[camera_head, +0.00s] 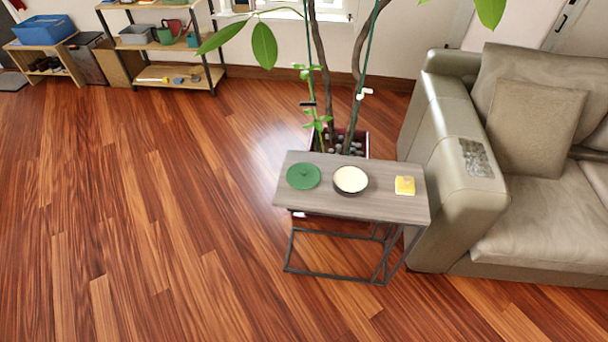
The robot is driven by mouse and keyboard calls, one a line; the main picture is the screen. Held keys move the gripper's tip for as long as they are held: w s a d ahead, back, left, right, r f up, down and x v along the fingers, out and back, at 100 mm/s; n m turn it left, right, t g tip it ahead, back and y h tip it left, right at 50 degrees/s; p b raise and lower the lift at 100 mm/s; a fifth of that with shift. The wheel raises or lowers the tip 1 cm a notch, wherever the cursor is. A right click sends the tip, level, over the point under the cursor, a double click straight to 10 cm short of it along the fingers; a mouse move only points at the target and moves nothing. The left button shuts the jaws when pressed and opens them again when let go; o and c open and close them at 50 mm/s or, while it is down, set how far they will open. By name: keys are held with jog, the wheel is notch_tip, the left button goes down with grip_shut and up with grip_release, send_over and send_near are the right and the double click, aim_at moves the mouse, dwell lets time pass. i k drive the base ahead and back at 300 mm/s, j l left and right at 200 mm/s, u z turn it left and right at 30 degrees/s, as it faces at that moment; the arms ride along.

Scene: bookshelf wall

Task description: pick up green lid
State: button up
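The green lid (303,176) is a flat round disc with a small knob in its middle. It lies on the left end of a small grey side table (385,208). To its right on the same table stands a round dark-rimmed bowl (350,180) with a pale inside, apart from the lid. A small yellow block-like object (404,185) sits near the table's right end. My gripper is not in this view.
A potted plant (360,140) stands right behind the table, its stems and leaves rising above it. A grey sofa (455,190) is close on the right. Shelves (180,75) stand at the back left. The wooden floor (140,220) to the left and front is clear.

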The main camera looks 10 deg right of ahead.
aim_at(302, 176)
jog(key=i+j, duration=0.1)
jog(key=j, duration=0.35)
jog(key=i+j, duration=0.1)
jog(key=j, duration=0.3)
jog(key=i+j, duration=0.1)
jog(key=j, duration=0.35)
